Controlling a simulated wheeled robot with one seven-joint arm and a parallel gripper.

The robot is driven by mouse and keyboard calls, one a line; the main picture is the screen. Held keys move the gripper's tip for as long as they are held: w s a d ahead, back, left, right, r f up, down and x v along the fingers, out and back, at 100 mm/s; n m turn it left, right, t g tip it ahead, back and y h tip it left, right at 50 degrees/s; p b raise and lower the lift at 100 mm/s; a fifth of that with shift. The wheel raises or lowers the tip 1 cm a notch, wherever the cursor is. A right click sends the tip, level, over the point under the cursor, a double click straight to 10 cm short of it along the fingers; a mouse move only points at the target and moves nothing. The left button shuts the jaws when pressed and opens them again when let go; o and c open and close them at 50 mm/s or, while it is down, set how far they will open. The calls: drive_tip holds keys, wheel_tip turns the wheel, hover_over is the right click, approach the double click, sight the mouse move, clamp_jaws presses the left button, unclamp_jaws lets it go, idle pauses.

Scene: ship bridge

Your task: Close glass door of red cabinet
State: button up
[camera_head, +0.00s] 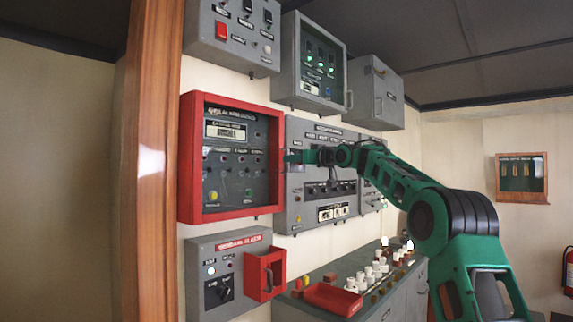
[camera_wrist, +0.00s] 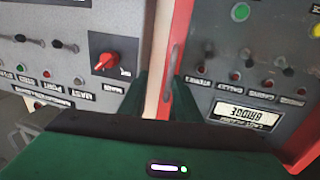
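The red cabinet (camera_head: 188,160) hangs on the wall at the left in the head view. Its red-framed glass front (camera_head: 240,211) looks flush or nearly flush with the box; I cannot tell whether a small gap remains. My gripper (camera_head: 292,157) is at the right edge of this front. In the wrist view, the red frame edge (camera_wrist: 181,50) with a small handle strip (camera_wrist: 172,65) runs between the tips of my gripper (camera_wrist: 165,85). The two green fingers are apart, with the edge seen between them. I cannot tell whether they touch it.
A grey control panel (camera_head: 325,140) is directly right of the red cabinet. Grey boxes (camera_head: 375,92) hang above. A general alarm box (camera_head: 215,250) with a red cover is below. A console (camera_head: 345,270) with several white knobs stands under my arm.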

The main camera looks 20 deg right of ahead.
drive_tip(key=shift+f, duration=0.15)
idle(0.3)
drive_tip(key=v, duration=1)
drive_tip(key=shift+s, duration=0.3)
